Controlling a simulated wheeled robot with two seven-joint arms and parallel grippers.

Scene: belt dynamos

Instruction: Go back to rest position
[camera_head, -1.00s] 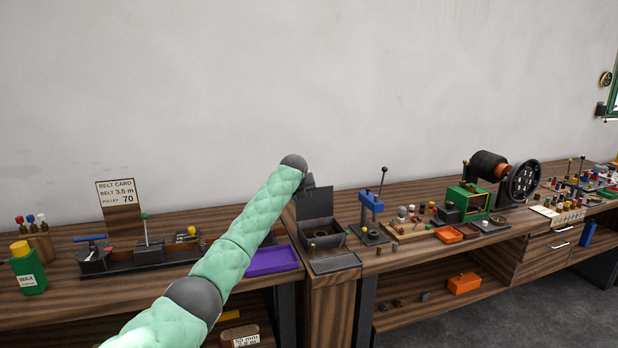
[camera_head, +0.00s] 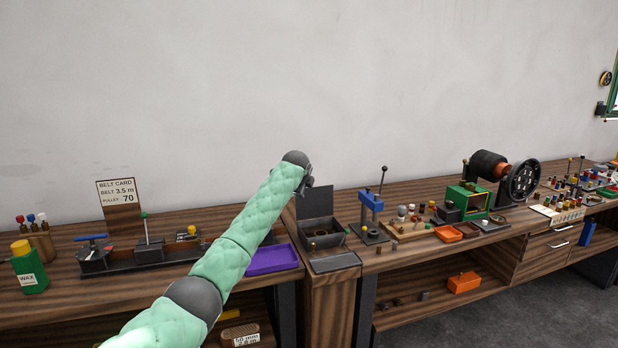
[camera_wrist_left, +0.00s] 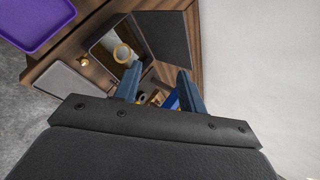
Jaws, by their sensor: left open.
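My left arm reaches in from the lower left in the head view, and its gripper (camera_head: 308,182) is above the open black box (camera_head: 322,232) at the bench corner. In the left wrist view the two blue-grey fingers of my left gripper (camera_wrist_left: 158,88) are apart, with nothing held between them. The box with its raised dark lid (camera_wrist_left: 168,38) lies beyond the fingers, and a brass-coloured ring (camera_wrist_left: 122,53) shows inside it. My right gripper does not show.
A purple tray (camera_head: 271,260) lies left of the box. A blue press (camera_head: 371,212) and a green-framed machine (camera_head: 468,200) stand to the right. The belt card (camera_head: 117,192) and green wax bottle (camera_head: 28,270) stand at the left. The air above the bench is clear.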

